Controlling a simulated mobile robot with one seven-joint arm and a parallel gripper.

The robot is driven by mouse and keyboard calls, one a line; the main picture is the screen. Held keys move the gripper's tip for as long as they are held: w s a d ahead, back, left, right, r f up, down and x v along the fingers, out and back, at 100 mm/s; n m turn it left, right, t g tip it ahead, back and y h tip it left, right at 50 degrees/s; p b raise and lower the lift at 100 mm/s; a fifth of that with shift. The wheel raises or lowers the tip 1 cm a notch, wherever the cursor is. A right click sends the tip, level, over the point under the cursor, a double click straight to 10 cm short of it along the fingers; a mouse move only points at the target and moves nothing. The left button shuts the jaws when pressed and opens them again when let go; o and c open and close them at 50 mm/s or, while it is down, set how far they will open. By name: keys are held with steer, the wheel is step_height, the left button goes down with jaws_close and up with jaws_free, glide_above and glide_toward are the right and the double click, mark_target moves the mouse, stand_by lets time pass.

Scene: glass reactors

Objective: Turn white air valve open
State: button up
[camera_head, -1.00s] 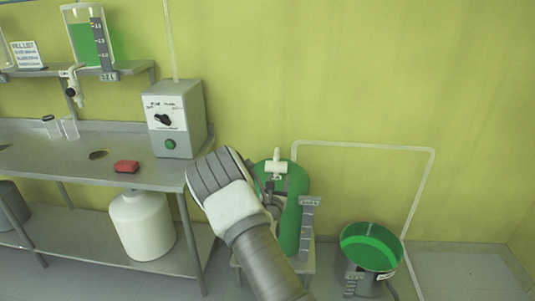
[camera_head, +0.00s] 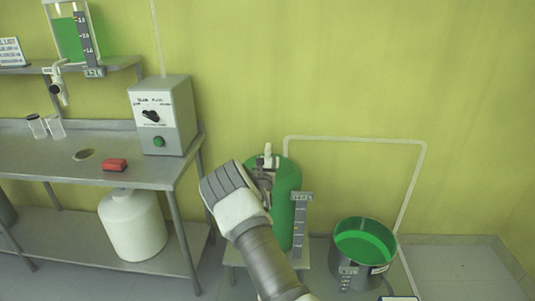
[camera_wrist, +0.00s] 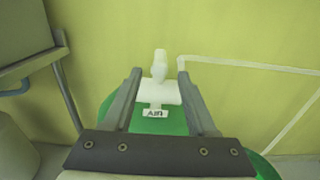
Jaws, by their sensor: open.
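The white air valve (camera_head: 267,160) sits on top of a green vessel (camera_head: 285,205) near the wall. In the wrist view its upright handle (camera_wrist: 159,65) rises above a wide white body (camera_wrist: 165,93), with a small "AIR" label (camera_wrist: 155,113) just below. My gripper (camera_head: 264,180) is at the vessel's top, just in front of the valve. In the wrist view my gripper (camera_wrist: 160,74) is open, and the valve shows between its two fingers with a gap on each side. I cannot tell whether the fingertips reach past the handle.
A metal bench (camera_head: 90,170) on the left carries a grey control box (camera_head: 163,115) and a red object (camera_head: 115,165). A white jug (camera_head: 132,225) stands on its lower shelf. A bucket with green contents (camera_head: 364,250) is on the right. A pale pipe (camera_head: 350,139) runs along the wall.

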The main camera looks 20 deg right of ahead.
mark_target(267, 154)
steer(key=shift+b+x, duration=0.65)
steer(key=shift+x, duration=2.75)
steer(key=shift+s, duration=0.1)
jaws_close()
